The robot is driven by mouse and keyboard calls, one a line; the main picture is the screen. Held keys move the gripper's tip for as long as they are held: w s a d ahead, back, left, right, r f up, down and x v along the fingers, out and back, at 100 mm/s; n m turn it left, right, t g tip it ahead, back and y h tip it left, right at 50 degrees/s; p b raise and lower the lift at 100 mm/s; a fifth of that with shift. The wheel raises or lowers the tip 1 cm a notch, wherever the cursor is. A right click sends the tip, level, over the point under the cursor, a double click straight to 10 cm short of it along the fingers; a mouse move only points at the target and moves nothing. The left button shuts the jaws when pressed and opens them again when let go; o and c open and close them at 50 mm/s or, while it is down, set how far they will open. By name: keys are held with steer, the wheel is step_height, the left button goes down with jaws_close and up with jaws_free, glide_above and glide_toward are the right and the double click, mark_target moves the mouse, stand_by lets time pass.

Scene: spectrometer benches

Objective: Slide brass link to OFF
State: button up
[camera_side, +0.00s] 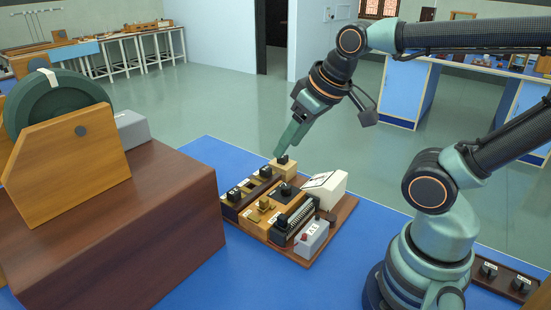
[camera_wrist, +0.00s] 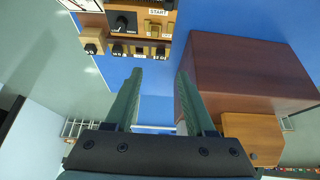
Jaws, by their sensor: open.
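A small brass-coloured block (camera_side: 264,204), which looks like the brass link, sits on the wooden panel of the instrument board. It also shows in the wrist view (camera_wrist: 154,30), beside a START label. An OFF label cannot be made out. My gripper (camera_side: 282,152) points down above the far end of the board, close to a pale wooden block with a black knob (camera_side: 283,163). In the wrist view my gripper (camera_wrist: 158,73) is open, with nothing between its two green fingers. The brass block lies beyond the fingertips, apart from them.
The board also carries a dark strip with black knobs (camera_side: 234,195), a black dial (camera_side: 286,192), a ribbed black coil (camera_side: 295,220), a white meter (camera_side: 325,187) and a grey box (camera_side: 312,238). A large brown box (camera_side: 140,240) stands left. Blue bench top (camera_side: 205,153) is bare behind the board.

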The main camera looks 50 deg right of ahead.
steer(key=g, duration=0.6)
glide_above(264, 199)
step_height(264, 199, down, 6)
step_height(264, 199, down, 12)
steer(key=shift+f, duration=0.15)
stand_by(0.4)
jaws_close()
stand_by(1.2)
